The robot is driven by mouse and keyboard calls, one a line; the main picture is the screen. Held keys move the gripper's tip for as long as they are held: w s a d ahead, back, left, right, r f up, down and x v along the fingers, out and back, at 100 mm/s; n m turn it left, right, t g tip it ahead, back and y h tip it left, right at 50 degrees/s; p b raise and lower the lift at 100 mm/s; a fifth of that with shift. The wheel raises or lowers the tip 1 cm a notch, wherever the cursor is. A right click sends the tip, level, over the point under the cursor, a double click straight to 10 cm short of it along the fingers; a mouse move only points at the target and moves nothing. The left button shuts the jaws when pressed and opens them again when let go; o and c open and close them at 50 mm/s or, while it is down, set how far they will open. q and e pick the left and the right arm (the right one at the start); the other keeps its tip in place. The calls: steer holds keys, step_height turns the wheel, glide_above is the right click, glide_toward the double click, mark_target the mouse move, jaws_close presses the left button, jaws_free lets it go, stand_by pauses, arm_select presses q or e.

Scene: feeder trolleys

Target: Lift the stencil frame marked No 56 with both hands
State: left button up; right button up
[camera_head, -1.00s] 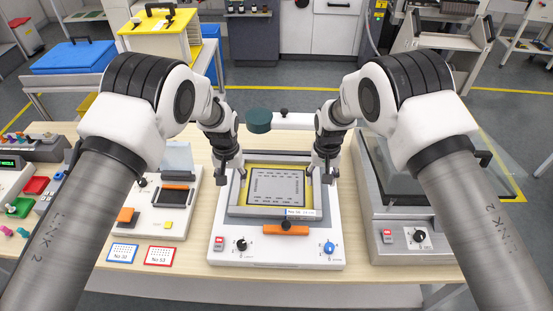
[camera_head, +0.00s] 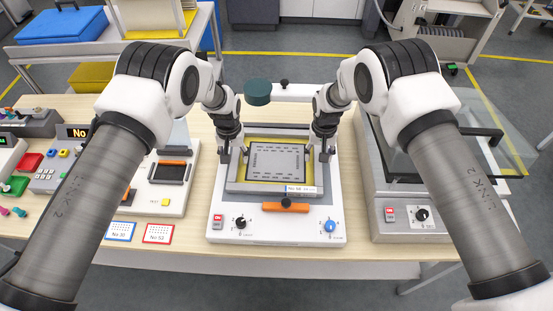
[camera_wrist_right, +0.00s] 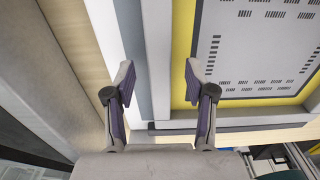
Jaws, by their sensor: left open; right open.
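The stencil frame (camera_head: 240,188) has a grey rim, a yellow border and a grey perforated plate. It lies flat on a white printer (camera_head: 217,211); its small front label (camera_head: 300,189) is too small to read surely. My left gripper (camera_head: 232,163) is open at the frame's left side. My right gripper (camera_head: 318,156) is open at its right side. In the right wrist view, the right gripper's two fingers (camera_wrist_right: 160,75) are apart, with the frame's grey side rail (camera_wrist_right: 158,45) running between them. I see no finger closed on the rail.
An orange handle (camera_head: 285,207) and knobs are on the printer's front. A dark green round part (camera_head: 257,92) is on an arm behind the frame. A lidded grey machine (camera_head: 400,190) stands close on the right. Cards (camera_head: 121,232) and a smaller device (camera_head: 165,195) are left.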

arm_select(q)
steer(key=shift+s+f, duration=0.2)
steer(key=shift+f, duration=0.3)
arm_select(e)
steer(key=shift+s+f, duration=0.2)
steer(key=shift+f, duration=0.3)
arm_select(q)
steer(key=shift+w+f, duration=0.1)
arm_select(e)
steer(key=shift+w+f, duration=0.1)
arm_select(q)
jaws_close()
arm_select(e)
jaws_close()
